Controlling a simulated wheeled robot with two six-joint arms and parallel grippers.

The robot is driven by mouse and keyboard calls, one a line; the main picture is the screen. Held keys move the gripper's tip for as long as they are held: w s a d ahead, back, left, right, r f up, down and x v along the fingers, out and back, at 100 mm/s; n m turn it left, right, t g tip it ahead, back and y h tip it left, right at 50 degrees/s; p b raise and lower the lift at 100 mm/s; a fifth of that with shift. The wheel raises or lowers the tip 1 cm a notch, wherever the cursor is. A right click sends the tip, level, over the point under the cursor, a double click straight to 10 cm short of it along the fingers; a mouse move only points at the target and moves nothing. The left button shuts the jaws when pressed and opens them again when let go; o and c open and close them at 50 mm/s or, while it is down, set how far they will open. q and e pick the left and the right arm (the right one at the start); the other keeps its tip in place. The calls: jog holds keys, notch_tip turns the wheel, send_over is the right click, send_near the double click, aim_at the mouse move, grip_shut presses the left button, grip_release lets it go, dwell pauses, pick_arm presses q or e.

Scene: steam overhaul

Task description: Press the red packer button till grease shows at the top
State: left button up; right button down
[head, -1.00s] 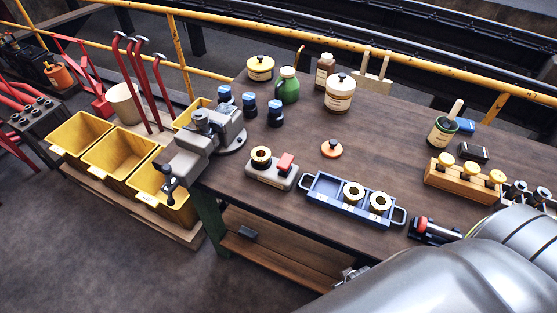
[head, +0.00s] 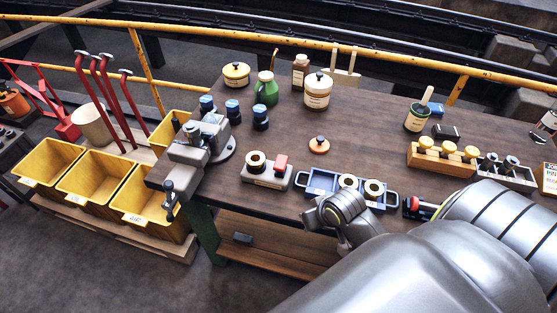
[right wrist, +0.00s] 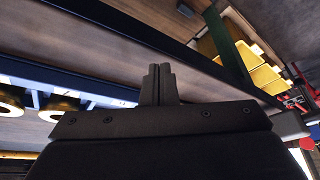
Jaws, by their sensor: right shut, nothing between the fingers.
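The grease packer is a grey block (head: 262,180) on the bench's front part, left of the blue tray. A brass ring with a dark centre (head: 256,161) sits on its left end, and the red button (head: 281,163) stands up on its right end. I cannot make out any grease on the ring. My right gripper (right wrist: 159,84) is shut and empty in the right wrist view, near the bench's front edge and apart from the packer. In the head view my right arm covers part of the tray, and the fingers cannot be made out. My left gripper is not in view.
The blue tray (head: 392,196) with brass rings lies right of the packer. A vise (head: 205,140) stands at the bench's left corner, beside yellow bins (head: 110,178). An orange disc with a black knob (head: 319,145) lies behind. Bare bench top surrounds the packer's back.

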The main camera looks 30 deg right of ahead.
jog(key=w+d+r+m+t+y, duration=0.1)
jog(key=w+r+m, duration=0.1)
jog(key=w+r, duration=0.65)
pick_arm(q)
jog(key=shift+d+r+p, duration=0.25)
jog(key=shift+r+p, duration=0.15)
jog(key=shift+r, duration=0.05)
pick_arm(e)
notch_tip(320, 180, up, 9)
jog(key=m+t+y, duration=0.1)
jog(key=m+y, duration=0.1)
send_over(282, 163)
notch_tip(282, 163, down, 6)
jog(key=b, duration=0.8)
jog(key=shift+f+b, duration=0.15)
jog(key=shift+b, duration=0.15)
jog(key=shift+s+f, duration=0.1)
jog(key=shift+f, duration=0.25)
jog(key=shift+f+b, duration=0.45)
jog(key=shift+f, duration=0.45)
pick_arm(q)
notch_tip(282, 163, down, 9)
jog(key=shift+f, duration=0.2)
